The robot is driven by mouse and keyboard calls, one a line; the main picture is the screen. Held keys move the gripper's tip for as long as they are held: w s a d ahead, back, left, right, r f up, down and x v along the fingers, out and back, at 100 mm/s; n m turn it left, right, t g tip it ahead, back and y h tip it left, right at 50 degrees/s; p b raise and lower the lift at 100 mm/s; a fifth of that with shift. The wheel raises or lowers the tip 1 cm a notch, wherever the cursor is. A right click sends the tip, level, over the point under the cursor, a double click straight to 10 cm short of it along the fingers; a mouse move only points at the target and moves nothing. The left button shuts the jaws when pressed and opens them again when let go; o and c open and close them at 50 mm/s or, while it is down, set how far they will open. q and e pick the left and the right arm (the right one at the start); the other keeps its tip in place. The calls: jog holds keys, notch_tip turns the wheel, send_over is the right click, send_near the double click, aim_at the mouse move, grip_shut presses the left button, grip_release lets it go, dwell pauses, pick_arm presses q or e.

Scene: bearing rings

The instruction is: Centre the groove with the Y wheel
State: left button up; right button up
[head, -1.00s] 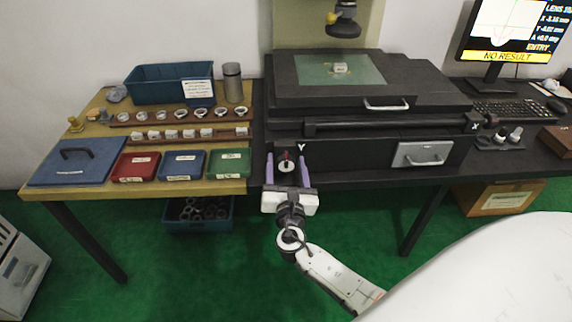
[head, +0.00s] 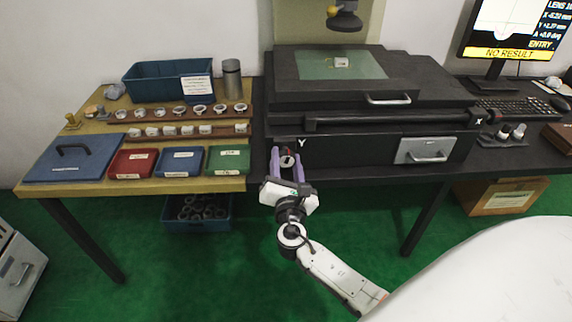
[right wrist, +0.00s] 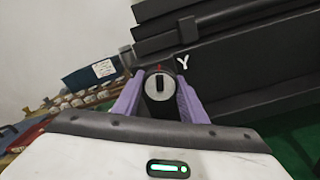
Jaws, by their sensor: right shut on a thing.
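The Y wheel (head: 287,161) is a small round knob with a pale face on the front of the black measuring machine, beside the white letter Y. My right gripper (head: 286,158) is shut on it, one purple finger on each side. In the right wrist view the wheel (right wrist: 159,86) shows a dark bar and a red mark above it, between the fingers (right wrist: 160,95). On the monitor (head: 512,28) a curved groove outline shows on a white field, with readouts beside it and "NO RESULT" below. A small pale part (head: 341,62) sits on the greenish glass stage (head: 312,66). My left gripper is out of view.
A wooden table (head: 75,178) at left holds a blue bin (head: 150,80), racks of rings, and red, blue and green boxes. A keyboard (head: 512,108) lies at right.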

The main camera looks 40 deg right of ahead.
jog(key=shift+f+m+b, duration=0.15)
jog(key=shift+m+b, duration=0.4)
jog(key=shift+m, duration=0.25)
jog(key=shift+m+b, duration=0.5)
jog(key=shift+m, duration=0.1)
jog(key=shift+a+m+b, duration=0.1)
jog(key=shift+m+b, duration=0.3)
jog(key=shift+m, duration=0.2)
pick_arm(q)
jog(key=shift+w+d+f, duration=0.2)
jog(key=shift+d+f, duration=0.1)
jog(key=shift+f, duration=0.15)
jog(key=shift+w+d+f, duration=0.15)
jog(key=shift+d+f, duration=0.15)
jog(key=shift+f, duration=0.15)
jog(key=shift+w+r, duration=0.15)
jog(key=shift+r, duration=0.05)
pick_arm(e)
jog(key=shift+m, duration=0.3)
jog(key=o, duration=1)
jog(key=shift+c, duration=0.2)
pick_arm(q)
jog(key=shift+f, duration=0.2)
pick_arm(e)
jog(key=shift+o, duration=0.5)
